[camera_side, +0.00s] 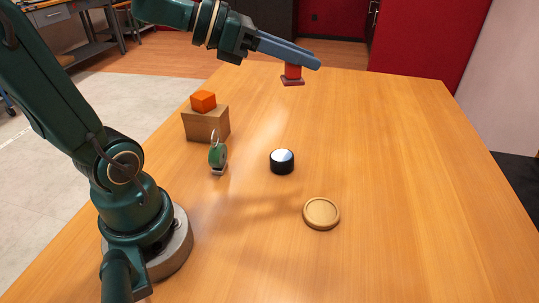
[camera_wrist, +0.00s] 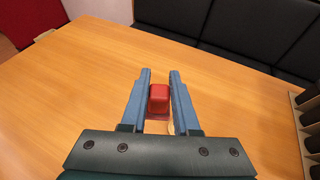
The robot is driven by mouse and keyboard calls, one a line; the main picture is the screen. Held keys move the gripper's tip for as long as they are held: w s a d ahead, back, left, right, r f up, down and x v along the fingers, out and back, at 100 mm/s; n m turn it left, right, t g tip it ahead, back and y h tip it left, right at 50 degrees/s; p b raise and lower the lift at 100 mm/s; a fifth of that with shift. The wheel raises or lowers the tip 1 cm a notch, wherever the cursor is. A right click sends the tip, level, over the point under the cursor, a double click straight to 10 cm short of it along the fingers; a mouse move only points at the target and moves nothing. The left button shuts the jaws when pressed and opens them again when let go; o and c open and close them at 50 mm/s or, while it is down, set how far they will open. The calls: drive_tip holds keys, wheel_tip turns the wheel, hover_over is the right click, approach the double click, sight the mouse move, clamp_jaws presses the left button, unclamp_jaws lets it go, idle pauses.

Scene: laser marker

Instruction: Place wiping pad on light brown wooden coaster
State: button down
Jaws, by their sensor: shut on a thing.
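The wiping pad (camera_side: 292,76) is a small red block with a wider, flat base. My gripper (camera_side: 308,59) is shut on its upper part and holds it in the air above the far part of the table. In the wrist view, the red pad (camera_wrist: 159,98) sits between the two blue fingers of my gripper (camera_wrist: 160,88). The light brown wooden coaster (camera_side: 321,213) is round with a raised rim. It lies empty on the near part of the table, well apart from the pad.
A black round object with a pale top (camera_side: 282,161) stands on the table. Left of it is a green object with a metal ring (camera_side: 217,155). An orange block (camera_side: 203,101) rests on a brown box (camera_side: 206,124). The table's right side (camera_side: 420,170) is clear.

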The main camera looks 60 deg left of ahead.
drive_tip(key=d+m+g+h, duration=0.2)
drive_tip(key=m+h, duration=0.1)
drive_tip(key=m+g+h, duration=0.5)
drive_tip(key=m+g, duration=0.5)
drive_tip(key=g, duration=0.1)
hover_over(324, 214)
wheel_tip(324, 214, down, 19)
drive_tip(key=shift+r, duration=0.2)
drive_tip(key=shift+f, duration=1.95)
drive_tip(key=c, duration=0.7)
unclamp_jaws()
drive_tip(key=shift+f, duration=0.15)
drive_tip(key=shift+o, duration=0.2)
